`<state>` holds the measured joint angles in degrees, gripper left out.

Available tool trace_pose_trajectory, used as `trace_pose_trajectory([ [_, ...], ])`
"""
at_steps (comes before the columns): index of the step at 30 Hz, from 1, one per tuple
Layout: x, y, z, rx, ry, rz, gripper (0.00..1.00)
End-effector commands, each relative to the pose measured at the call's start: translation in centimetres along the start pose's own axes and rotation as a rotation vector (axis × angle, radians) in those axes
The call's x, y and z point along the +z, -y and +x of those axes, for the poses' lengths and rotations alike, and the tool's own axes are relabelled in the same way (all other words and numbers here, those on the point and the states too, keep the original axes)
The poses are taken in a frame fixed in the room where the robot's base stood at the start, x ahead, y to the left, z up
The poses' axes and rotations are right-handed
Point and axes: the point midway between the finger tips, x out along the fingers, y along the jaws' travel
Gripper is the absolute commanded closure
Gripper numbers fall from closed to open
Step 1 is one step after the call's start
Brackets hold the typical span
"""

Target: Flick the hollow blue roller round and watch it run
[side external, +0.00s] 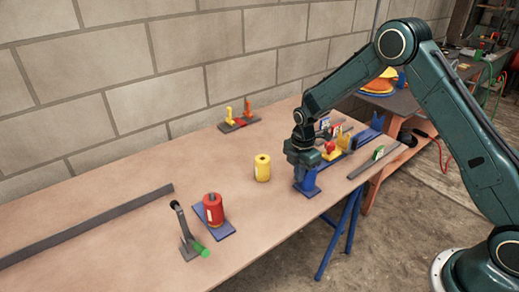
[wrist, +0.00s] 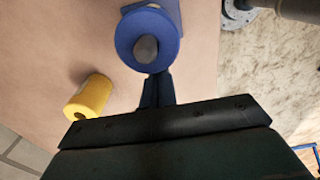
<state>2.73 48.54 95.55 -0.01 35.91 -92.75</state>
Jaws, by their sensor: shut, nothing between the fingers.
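The hollow blue roller (wrist: 125,40) shows from above in the wrist view, a thick blue ring around a grey pin. A blue base (wrist: 170,10) shows behind it. In the side view, blue parts (side external: 308,184) show below my gripper (side external: 303,165), but the arm hides much there and I cannot separate roller from base. In the wrist view my gripper (wrist: 154,80) is shut and empty, its fingertips close to the roller's lower edge. I cannot tell whether they touch it.
A yellow cylinder (side external: 262,168) stands left of my gripper and shows in the wrist view (wrist: 92,95). A red roller (side external: 213,210) on a blue plate and a green-handled lever (side external: 190,240) stand farther left. Small coloured parts (side external: 338,140) lie just right. The table (side external: 130,220) is largely clear at left.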

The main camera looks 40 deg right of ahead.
Motion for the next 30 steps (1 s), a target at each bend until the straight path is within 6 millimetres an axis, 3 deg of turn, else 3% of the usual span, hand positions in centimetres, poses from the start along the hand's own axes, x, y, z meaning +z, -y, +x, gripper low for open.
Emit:
trace_pose_trajectory([
  [14, 1.1, 0.0, 0.0, 0.000, 0.000, 0.001, 1.00],
  [30, -0.2, 0.0, 0.0, 0.000, 0.000, 0.000, 1.00],
])
